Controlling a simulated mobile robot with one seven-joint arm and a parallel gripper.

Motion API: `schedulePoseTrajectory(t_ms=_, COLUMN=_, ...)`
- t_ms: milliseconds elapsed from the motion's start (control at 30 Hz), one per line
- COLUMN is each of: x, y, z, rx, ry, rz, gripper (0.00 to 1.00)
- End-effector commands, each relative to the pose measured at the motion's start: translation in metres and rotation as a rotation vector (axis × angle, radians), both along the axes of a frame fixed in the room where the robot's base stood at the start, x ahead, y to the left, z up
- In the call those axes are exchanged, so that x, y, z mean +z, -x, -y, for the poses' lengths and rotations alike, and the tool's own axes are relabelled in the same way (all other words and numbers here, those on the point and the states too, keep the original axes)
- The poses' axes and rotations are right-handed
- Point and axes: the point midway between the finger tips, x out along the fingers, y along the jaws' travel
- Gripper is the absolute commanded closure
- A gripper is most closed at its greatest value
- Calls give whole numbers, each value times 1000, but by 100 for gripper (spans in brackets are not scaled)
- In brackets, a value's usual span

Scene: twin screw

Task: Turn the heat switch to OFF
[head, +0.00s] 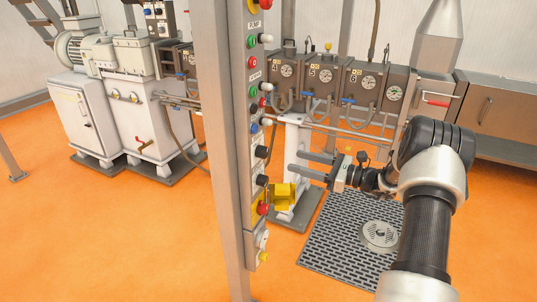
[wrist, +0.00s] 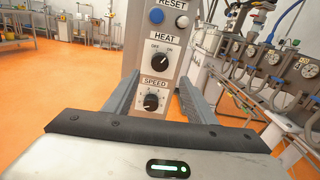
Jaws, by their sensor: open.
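The heat switch (wrist: 160,62) is a black knob on the grey control panel, under a HEAT label, with OFF marked at upper left and ON at upper right. Its pointer appears turned toward ON. In the head view the knob (head: 261,152) sticks out from the side of the post. My gripper (wrist: 159,76) is open and empty. Its two fingers point at the panel, one on each side of the knob in the wrist view. In the head view my gripper (head: 295,161) is to the right of the knob, with a visible gap between them.
The SPEED knob (wrist: 151,102) sits just below the heat switch. A blue RESET button (wrist: 157,16) is above it. The panel post (head: 225,160) carries several more buttons. Machine cabinets (head: 320,80) with gauges and pipes stand behind. Orange floor is clear at left.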

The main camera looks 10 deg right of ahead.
Motion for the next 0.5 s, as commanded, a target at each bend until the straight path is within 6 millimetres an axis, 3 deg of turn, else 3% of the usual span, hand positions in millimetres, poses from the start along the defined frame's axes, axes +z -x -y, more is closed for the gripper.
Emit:
schedulePoseTrajectory(t_ms=300, x=0, y=-41, z=-59, rx=5, ry=2, rz=1, gripper=49)
schedulePoseTrajectory(t_ms=500, x=0, y=-60, z=-84, rx=2, ry=2, rz=0, gripper=49)
